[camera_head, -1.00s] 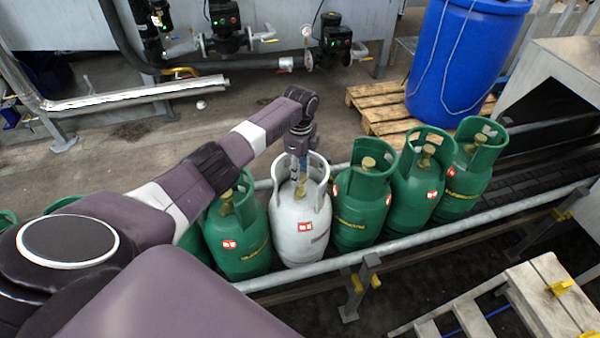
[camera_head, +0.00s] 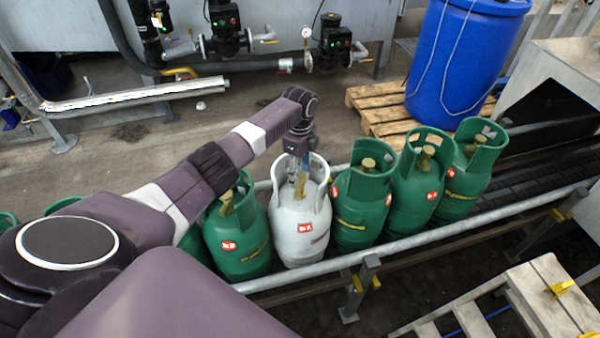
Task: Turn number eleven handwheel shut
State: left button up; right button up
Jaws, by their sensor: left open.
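A white gas cylinder (camera_head: 299,232) stands upright in a row of green cylinders on the conveyor. It has a red and white tag whose number I cannot read. My left gripper (camera_head: 298,188) points down inside the white cylinder's open collar, at its valve. It is open. The handwheel on that valve is hidden by my gripper and the collar, so I cannot tell whether the fingers touch it. My right gripper is not in view.
Green cylinders stand close by on the left (camera_head: 238,243) and right (camera_head: 359,212). A metal rail (camera_head: 410,241) runs along the front. A blue barrel (camera_head: 462,62) stands on a wooden pallet (camera_head: 385,116) behind. Pipes and pumps line the back.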

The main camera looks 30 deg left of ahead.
aim_at(300, 177)
pick_arm(q)
notch_tip(300, 177, up, 12)
dwell(0.5)
jog(key=shift+f, duration=0.1)
dwell(0.4)
